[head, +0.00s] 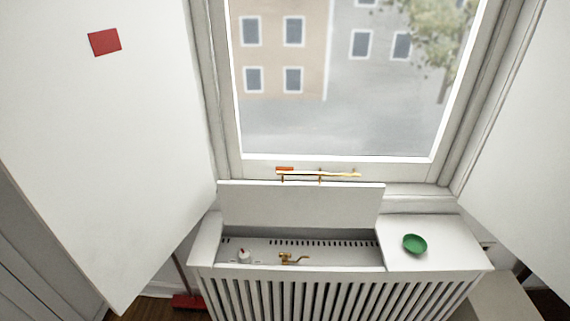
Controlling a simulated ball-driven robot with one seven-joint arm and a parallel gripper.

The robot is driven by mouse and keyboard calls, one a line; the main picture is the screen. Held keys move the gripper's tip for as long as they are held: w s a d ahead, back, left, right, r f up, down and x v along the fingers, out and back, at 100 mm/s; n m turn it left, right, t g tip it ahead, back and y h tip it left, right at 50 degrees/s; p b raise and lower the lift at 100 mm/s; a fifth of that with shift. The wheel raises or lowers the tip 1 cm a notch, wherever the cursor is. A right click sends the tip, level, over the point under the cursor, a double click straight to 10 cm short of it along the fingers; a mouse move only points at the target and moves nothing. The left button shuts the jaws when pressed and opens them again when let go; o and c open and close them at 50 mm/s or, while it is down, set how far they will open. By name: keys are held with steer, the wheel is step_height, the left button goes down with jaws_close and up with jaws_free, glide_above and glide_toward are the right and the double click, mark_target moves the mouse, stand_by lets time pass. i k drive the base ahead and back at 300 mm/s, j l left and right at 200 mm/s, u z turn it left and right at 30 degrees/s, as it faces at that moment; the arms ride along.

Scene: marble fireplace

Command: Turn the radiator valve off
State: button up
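A white slatted radiator cover (318,298) stands below the window. Its lid (302,205) is raised and leans back toward the sill, leaving the compartment open. Inside at the left is a small white knob with a red mark (244,256). To its right is a brass tap-like fitting (291,258). I cannot tell for sure which of the two is the radiator valve, nor its setting. The lower parts of both are hidden by the cover's front edge. My gripper is not in view.
A green bowl (414,244) sits on the closed right part of the cover top. A brass window stay (320,174) lies behind the lid. Large white panels (100,140) flank the window on both sides. A red broom-like thing (188,301) stands at the cover's left.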

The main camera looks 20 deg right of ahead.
mark_target(244, 255)
steer(key=i+j, duration=0.75)
steer(key=i, duration=0.25)
